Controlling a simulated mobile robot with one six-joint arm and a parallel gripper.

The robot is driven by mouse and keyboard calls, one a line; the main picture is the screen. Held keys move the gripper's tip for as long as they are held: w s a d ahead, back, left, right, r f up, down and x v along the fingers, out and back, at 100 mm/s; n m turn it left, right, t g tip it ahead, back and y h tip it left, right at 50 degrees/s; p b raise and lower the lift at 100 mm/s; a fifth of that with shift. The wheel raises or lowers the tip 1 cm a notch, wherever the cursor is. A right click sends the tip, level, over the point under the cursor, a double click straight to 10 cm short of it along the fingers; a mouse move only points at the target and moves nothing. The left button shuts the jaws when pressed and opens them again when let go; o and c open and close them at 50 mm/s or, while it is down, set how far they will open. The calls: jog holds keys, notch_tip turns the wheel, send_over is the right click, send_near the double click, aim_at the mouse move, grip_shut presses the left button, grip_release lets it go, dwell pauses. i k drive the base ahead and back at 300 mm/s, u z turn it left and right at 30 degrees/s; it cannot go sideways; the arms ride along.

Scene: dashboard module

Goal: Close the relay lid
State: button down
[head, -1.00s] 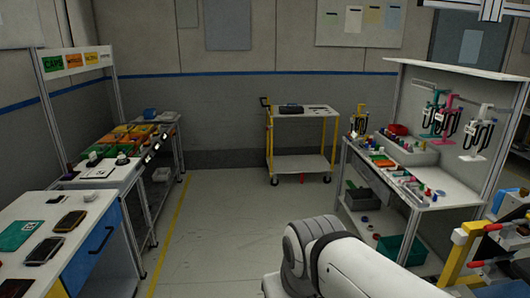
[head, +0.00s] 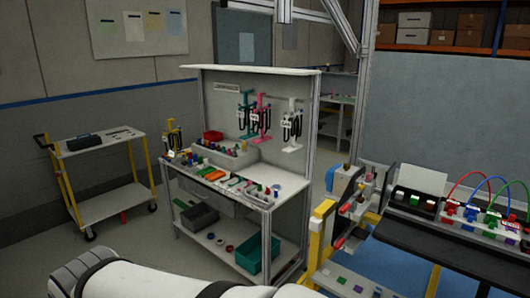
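I cannot make out a relay lid in the head view. A fixture station (head: 440,235) at the right edge carries dark boxes and red, blue and green looped cables (head: 490,182); its parts are too small to tell whether one of them is the relay. My white arm shows along the bottom edge, but my gripper is out of view.
A workbench (head: 262,200) with coloured small parts and hanging tools stands in the middle. A teal bin (head: 256,254) sits on its lower shelf. A yellow-framed cart (head: 104,150) stands at the left. A metal post rises between workbench and fixture station.

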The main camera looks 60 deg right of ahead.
aim_at(429, 181)
jog(key=z, duration=3.8)
jog(key=i, duration=1.65)
